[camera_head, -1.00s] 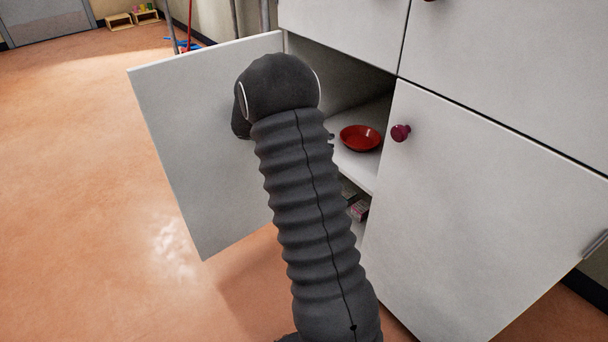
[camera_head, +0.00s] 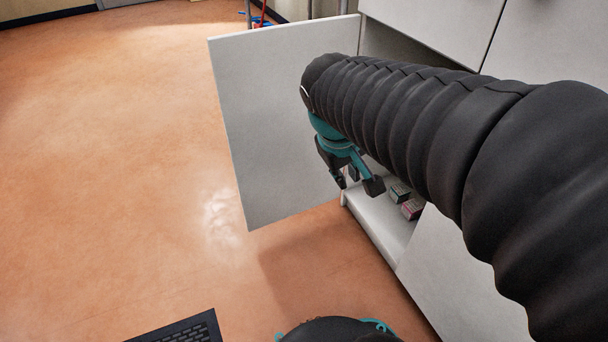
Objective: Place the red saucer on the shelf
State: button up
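The red saucer does not show in the head view now; my arm covers the part of the cabinet where it sat on a shelf a second ago. The cabinet's lower shelf (camera_head: 376,222) shows below my arm. My gripper (camera_head: 357,184) hangs down in front of the open cabinet, near the door's inner side. Its two dark fingers are spread apart, and I see nothing held between them. The upper shelf is hidden behind my arm.
The white cabinet door (camera_head: 270,120) stands open on the left. Small boxes (camera_head: 411,209) lie on the lower shelf. The orange floor (camera_head: 130,170) is clear at the left. A dark slotted object (camera_head: 185,329) lies at the bottom edge.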

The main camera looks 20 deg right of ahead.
jog(key=s+a+m+t+y, duration=0.1)
jog(key=s+a+t+y, duration=0.2)
jog(key=s+a, duration=0.3)
jog(key=shift+s+a, duration=0.25)
jog(key=shift+a, duration=0.45)
